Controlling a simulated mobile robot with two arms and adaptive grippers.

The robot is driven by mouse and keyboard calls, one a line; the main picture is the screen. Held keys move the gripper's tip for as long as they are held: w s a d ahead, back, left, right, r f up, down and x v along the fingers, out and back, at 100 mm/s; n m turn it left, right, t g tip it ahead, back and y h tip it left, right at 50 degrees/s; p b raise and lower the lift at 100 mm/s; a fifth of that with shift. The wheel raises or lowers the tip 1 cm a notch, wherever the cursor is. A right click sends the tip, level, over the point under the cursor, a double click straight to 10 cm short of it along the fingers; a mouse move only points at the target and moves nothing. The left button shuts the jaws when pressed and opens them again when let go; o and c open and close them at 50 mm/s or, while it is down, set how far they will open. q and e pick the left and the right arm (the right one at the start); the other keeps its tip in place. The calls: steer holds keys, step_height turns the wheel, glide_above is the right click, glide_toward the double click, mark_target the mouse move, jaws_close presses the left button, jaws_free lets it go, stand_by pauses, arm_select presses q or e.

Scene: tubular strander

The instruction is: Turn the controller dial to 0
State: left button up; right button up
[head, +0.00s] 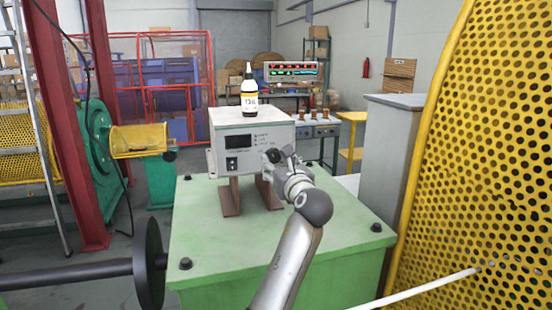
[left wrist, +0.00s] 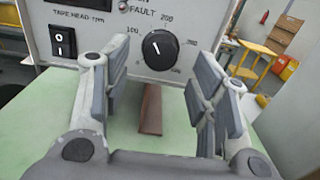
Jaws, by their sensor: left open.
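The controller (head: 224,142) is a light grey box on brown feet on the green machine base. Its black round dial (left wrist: 160,50) faces me in the left wrist view, with a white pointer mark aimed up and slightly left, between the printed 100 and 200. In the head view my gripper hides most of the dial. My left gripper (head: 280,160) is in front of the controller's right side. In the left wrist view its open fingers (left wrist: 158,85) stand apart, left and right of the dial, with nothing between them. I cannot tell how near they are to the dial.
A black rocker switch (left wrist: 62,41) is left of the dial. An oil bottle (head: 249,92) stands on the controller. The green base (head: 215,240) has bolts at its corners. A yellow perforated guard (head: 490,150) rises at right, and a grey cabinet (head: 385,150) stands behind.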

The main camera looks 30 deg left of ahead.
mark_target(275, 159)
arm_select(q)
steer(key=shift+x, duration=0.85)
steer(key=shift+w+a, duration=0.5)
steer(key=shift+a, duration=0.05)
arm_select(e)
steer(key=shift+w+a+r, duration=0.15)
steer(key=shift+w+a, duration=0.35)
steer(key=shift+a, duration=0.1)
steer(key=shift+w+a+r, duration=0.15)
steer(key=shift+w+a, duration=0.3)
steer(key=shift+a, duration=0.1)
arm_select(q)
steer(key=c, duration=1)
arm_select(e)
steer(key=shift+s+d, duration=0.25)
steer(key=shift+d, duration=0.3)
arm_select(q)
steer(key=shift+n+p, duration=0.3)
steer(key=shift+p, duration=0.05)
arm_select(e)
steer(key=shift+r, duration=0.15)
